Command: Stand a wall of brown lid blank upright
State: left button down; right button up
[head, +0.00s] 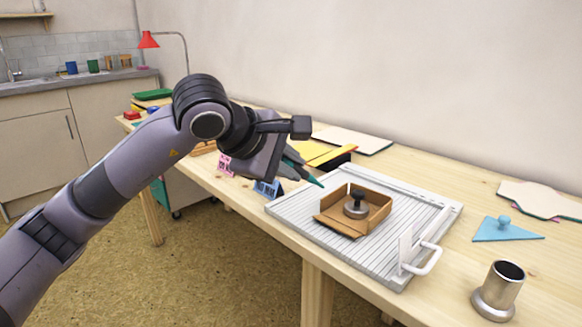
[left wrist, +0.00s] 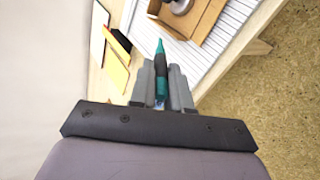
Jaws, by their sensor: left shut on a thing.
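The brown lid blank (head: 378,215) lies on the grey ribbed board (head: 415,208). Its far and right walls look upright; the wall toward the front left (head: 336,226) lies folded outward, low over the board. A dark knobbed weight (head: 356,204) stands inside the blank. My left gripper (head: 298,166) is shut on a teal and black pen-like tool (head: 315,181), left of the blank and above the board's far left corner, apart from the blank. The left wrist view shows the tool (left wrist: 160,64) between the fingers (left wrist: 161,88) and part of the blank (left wrist: 205,18). My right gripper is not in view.
A white handle (head: 425,262) rises at the board's right end. A blue triangle with a knob (head: 505,230) and a metal cup (head: 497,290) stand on the right. Yellow sheets (head: 322,154), a blue piece (head: 267,189) and a pink piece (head: 226,165) are near my left gripper.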

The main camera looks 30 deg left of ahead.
pick_arm(q)
notch_tip(320, 180, up, 6)
jog(key=p, duration=0.4)
jog(key=shift+a+r, duration=0.2)
jog(key=shift+a, duration=0.2)
jog(key=shift+d+p, duration=0.1)
jog(key=shift+p, duration=0.2)
dwell(0.7)
